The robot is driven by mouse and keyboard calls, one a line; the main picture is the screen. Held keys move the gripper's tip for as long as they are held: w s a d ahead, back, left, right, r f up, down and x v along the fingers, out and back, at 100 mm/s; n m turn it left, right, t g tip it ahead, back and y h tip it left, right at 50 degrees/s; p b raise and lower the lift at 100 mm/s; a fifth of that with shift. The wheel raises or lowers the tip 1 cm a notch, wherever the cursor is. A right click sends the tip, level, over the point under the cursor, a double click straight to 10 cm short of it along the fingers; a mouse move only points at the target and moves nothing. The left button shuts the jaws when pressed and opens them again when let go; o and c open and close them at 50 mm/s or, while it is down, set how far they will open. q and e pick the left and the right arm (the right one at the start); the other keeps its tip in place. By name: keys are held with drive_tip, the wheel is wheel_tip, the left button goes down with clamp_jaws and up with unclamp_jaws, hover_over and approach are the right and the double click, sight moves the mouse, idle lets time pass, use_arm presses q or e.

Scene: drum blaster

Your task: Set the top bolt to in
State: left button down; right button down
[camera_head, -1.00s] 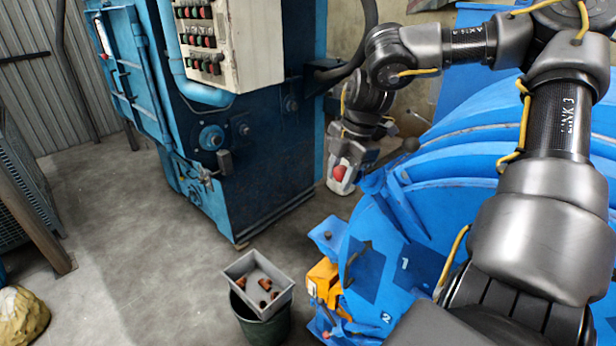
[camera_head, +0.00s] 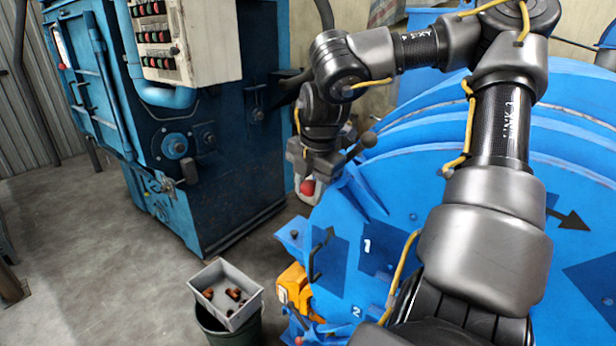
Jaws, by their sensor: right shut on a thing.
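The top bolt (camera_head: 357,149) is a dark bar with a black ball knob at the upper left edge of the blue drum (camera_head: 405,195). My right gripper (camera_head: 322,163) is at the bolt, pointing down, with the knob just to its right. Its jaws are shut on the bolt, but the exact contact is small and partly hidden by the wrist. How far in the bolt sits cannot be told. My left gripper is not in view.
A blue machine (camera_head: 222,165) with a button panel (camera_head: 190,40) stands left of the drum. A grey tray (camera_head: 240,312) with small parts sits on a dark bin. Floor at left is clear.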

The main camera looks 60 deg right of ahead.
drive_tip(key=shift+s+f, duration=0.15)
drive_tip(key=shift+f, duration=0.1)
drive_tip(key=c, duration=1)
unclamp_jaws()
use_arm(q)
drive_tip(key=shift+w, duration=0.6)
use_arm(e)
drive_tip(key=shift+r, duration=0.1)
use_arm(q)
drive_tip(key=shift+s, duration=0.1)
use_arm(e)
drive_tip(key=shift+r, duration=0.15)
drive_tip(key=shift+r, duration=0.3)
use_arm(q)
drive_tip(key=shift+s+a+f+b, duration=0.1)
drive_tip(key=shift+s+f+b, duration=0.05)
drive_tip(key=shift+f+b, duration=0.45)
use_arm(e)
drive_tip(key=shift+v, duration=5)
drive_tip(key=shift+a+f, duration=0.1)
